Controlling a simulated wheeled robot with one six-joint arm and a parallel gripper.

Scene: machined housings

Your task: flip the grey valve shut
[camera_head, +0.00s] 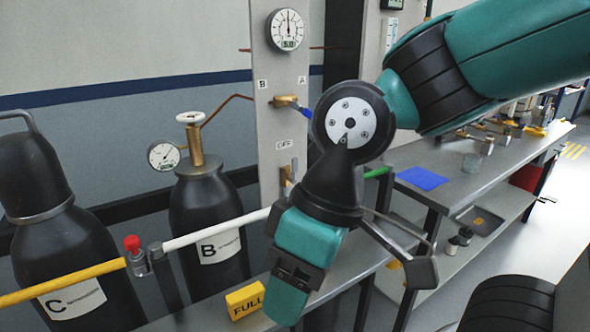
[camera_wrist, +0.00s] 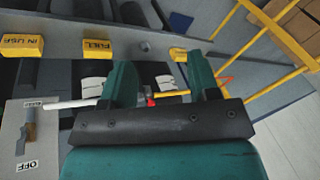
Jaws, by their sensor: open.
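The grey valve (camera_head: 294,171) is on the tall pale panel, just below an OFF label (camera_head: 284,145). Its brass body is partly hidden behind my arm in the head view. In the wrist view the grey valve (camera_wrist: 27,137) is at the far left, with its OFF label (camera_wrist: 27,165) close by; its exact lever angle is hard to tell. My gripper (camera_head: 288,300) hangs in front of and below the valve, apart from it, angled down and left. In the wrist view my gripper (camera_wrist: 161,76) has its two teal fingers spread, with nothing between them held.
A blue-handled valve (camera_head: 303,110) and a gauge (camera_head: 287,30) sit higher on the panel. Black cylinders B (camera_head: 205,205) and C (camera_head: 40,180) stand left. A white and yellow rail (camera_head: 200,233) with a red knob (camera_head: 132,243) crosses before them. A yellow FULL block (camera_head: 245,301) is close to my gripper.

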